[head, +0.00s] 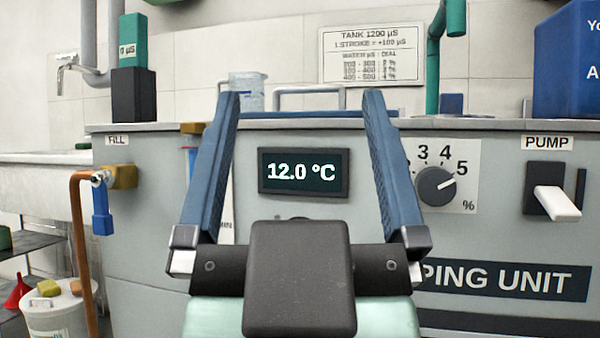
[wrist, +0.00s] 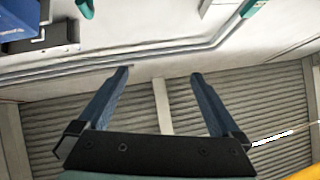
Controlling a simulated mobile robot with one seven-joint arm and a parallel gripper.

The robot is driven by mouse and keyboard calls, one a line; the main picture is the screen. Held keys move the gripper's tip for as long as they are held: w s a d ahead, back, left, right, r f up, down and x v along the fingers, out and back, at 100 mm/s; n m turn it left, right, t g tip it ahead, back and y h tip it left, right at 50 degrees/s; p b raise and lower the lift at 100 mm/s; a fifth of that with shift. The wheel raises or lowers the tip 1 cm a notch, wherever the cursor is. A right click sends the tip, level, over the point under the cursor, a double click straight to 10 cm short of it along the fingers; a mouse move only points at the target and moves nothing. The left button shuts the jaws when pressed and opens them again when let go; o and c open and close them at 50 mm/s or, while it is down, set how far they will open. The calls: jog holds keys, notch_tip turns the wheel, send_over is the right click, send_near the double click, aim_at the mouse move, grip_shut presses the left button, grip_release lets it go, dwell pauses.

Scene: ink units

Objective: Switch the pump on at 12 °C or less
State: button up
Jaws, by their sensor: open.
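The display (head: 303,172) on the front of the grey unit reads 12.0 °C. The pump switch (head: 557,204) is a white lever on a dark plate at the right, under the PUMP label (head: 547,142). The lever sticks out and points down to the right. My gripper (head: 301,103) is open and empty, in front of the unit, with its blue fingers either side of the display in the head view. The switch is well to the right of it. In the wrist view my gripper (wrist: 160,75) is also open with nothing between the fingers.
A dial (head: 436,184) with numbers and a % mark sits between display and switch. A blue tap handle (head: 102,222) hangs on the FILL pipe at left. A blue box (head: 570,75) stands on the unit at right. A white bucket (head: 58,312) stands at lower left.

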dwell(0.4)
